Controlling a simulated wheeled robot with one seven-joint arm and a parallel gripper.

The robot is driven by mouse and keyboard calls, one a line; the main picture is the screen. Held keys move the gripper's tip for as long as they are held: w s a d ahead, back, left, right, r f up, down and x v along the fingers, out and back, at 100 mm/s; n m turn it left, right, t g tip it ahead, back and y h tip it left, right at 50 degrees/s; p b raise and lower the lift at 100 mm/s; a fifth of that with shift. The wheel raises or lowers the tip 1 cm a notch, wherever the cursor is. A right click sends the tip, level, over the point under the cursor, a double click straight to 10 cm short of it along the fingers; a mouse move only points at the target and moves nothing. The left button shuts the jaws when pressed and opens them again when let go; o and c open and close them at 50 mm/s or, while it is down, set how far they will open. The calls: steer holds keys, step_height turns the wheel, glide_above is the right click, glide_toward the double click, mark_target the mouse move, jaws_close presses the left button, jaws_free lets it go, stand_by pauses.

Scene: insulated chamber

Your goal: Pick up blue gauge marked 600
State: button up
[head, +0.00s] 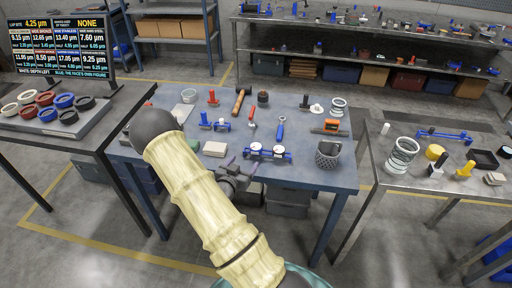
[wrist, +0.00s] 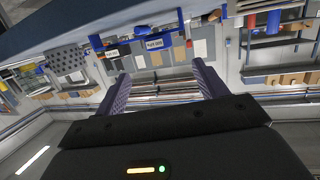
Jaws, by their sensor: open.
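A blue gauge (head: 267,152) with two white round parts lies near the front edge of the middle table. In the wrist view, a blue item with small white labels (wrist: 158,43) shows beyond my fingers; its marking is too small to read surely. My gripper (wrist: 162,88) is open, with nothing between its two purple-grey fingers. In the head view my gripper (head: 236,170) is at the table's front edge, just left of and nearer than the blue gauge, apparently apart from it. My arm hides part of the table's left front.
The middle table (head: 335,178) also bears small blue tools (head: 206,120), a hammer (head: 239,100), a pale block (head: 215,149), a mesh cup (head: 327,154) and an orange item (head: 330,127). Another blue tool (head: 444,135) lies on the right table (head: 400,170). Rings lie on the left table.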

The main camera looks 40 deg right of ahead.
mark_target(254, 149)
steer(key=p+x, duration=0.1)
steer(key=x, duration=0.6)
steer(key=shift+w+d+p, duration=0.15)
steer(key=shift+d+p, duration=0.05)
steer(key=shift+p, duration=0.15)
steer(key=shift+d, duration=0.1)
steer(key=shift+w+d, duration=0.1)
steer(key=shift+d, duration=0.1)
steer(key=shift+p+x, duration=1.15)
steer(key=shift+x, duration=1.15)
steer(key=shift+f, duration=0.1)
steer(key=c, duration=1.1)
step_height(254, 149, up, 10)
steer(key=shift+r+b, duration=0.1)
steer(key=shift+b, duration=1.05)
